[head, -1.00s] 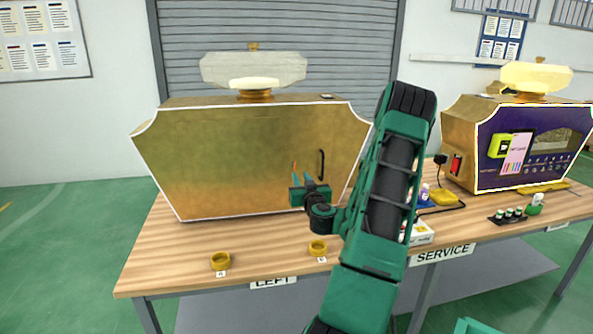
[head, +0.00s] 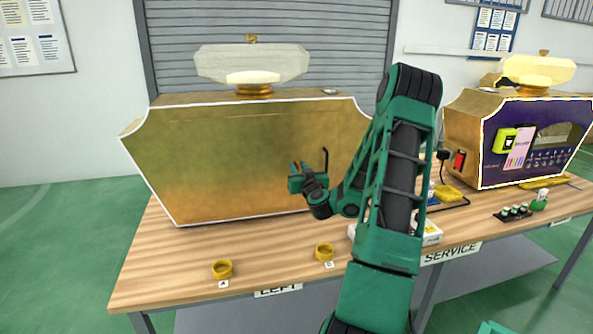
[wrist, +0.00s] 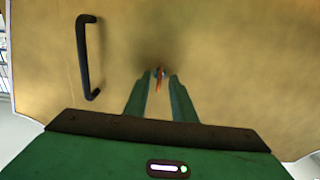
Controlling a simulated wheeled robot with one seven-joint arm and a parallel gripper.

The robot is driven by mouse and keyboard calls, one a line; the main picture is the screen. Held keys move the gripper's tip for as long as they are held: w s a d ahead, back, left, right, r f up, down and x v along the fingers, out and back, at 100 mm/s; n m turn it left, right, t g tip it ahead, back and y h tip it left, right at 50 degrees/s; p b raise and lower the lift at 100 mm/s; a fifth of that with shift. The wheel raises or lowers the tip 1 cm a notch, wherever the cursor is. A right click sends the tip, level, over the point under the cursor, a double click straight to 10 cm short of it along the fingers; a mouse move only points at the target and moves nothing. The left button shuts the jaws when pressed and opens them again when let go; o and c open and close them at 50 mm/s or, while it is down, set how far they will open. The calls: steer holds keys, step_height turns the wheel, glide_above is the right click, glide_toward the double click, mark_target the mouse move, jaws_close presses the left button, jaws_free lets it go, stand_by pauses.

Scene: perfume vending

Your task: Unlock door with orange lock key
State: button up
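The door is the wide gold front panel (head: 230,160) of the left machine, and it looks closed. Its black bar handle (wrist: 89,56) is left of my fingers in the wrist view; in the head view my arm partly covers it. My gripper (wrist: 161,76) points at the panel with its fingertips close to the surface. A thin orange key (wrist: 158,78) shows between the fingertips and appears held there. A small dark spot, perhaps the lock, is at the key's tip. I cannot tell whether the key is inside the lock.
The left machine stands on a wooden table (head: 180,283). Two yellow rings (head: 222,268) lie near its front edge. A second machine (head: 470,140), with a purple front, stands at the right, with small bottles (head: 515,211) before it. The table's front left is mostly clear.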

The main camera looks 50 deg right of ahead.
jaws_close()
steer(key=shift+a, duration=0.1)
steer(key=m, duration=0.3)
steer(key=shift+m, duration=0.4)
steer(key=m, duration=0.4)
steer(key=shift+m, duration=0.3)
steer(key=m, duration=0.4)
steer(key=shift+w, duration=0.1)
steer(key=shift+m, duration=2.8)
